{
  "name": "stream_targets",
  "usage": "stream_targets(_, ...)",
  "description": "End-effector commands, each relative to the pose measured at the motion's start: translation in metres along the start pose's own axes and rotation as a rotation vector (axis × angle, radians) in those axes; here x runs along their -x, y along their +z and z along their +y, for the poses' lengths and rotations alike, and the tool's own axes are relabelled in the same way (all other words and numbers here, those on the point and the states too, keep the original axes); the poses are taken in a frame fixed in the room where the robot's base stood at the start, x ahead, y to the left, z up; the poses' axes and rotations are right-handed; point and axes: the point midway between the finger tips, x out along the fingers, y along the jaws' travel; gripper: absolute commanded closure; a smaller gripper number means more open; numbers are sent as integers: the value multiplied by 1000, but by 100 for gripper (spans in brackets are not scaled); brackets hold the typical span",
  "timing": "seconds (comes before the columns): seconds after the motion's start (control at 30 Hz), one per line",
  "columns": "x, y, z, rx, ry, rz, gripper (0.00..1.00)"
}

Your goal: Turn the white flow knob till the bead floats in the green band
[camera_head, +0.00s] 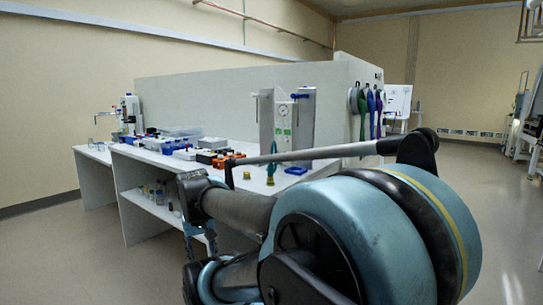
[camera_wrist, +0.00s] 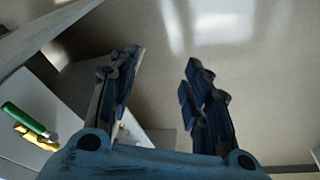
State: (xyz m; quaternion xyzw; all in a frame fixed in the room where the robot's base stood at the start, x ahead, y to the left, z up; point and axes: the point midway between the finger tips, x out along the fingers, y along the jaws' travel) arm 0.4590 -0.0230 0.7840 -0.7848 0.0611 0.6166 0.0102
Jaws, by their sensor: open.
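A grey upright panel (camera_head: 281,118) stands on the white bench in the head view, with a round dial-like part and a small green patch on its face. I cannot make out the white flow knob or the bead at this size. My gripper (camera_wrist: 158,72) is open and empty in the wrist view, its two blue fingers spread over the bare floor beside the bench. It is well away from the panel. In the head view my arm covers much of the foreground.
The white bench (camera_head: 146,157) holds boxes, trays and small parts. A green-handled tool (camera_wrist: 23,118) lies on a white surface in the wrist view, beside a yellow thing (camera_wrist: 36,138). Coloured tools hang on the partition's end (camera_head: 343,106). The floor (camera_head: 490,215) at right is clear.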

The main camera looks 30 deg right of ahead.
Motion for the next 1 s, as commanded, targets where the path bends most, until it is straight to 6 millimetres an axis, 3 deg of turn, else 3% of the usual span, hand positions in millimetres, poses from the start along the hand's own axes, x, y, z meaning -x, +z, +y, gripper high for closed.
stream_targets(0.7, 96, -272, 209, -734, 476, 523, 56)
stream_targets(1.0, 121, -362, 293, -911, 565, 776, 56)
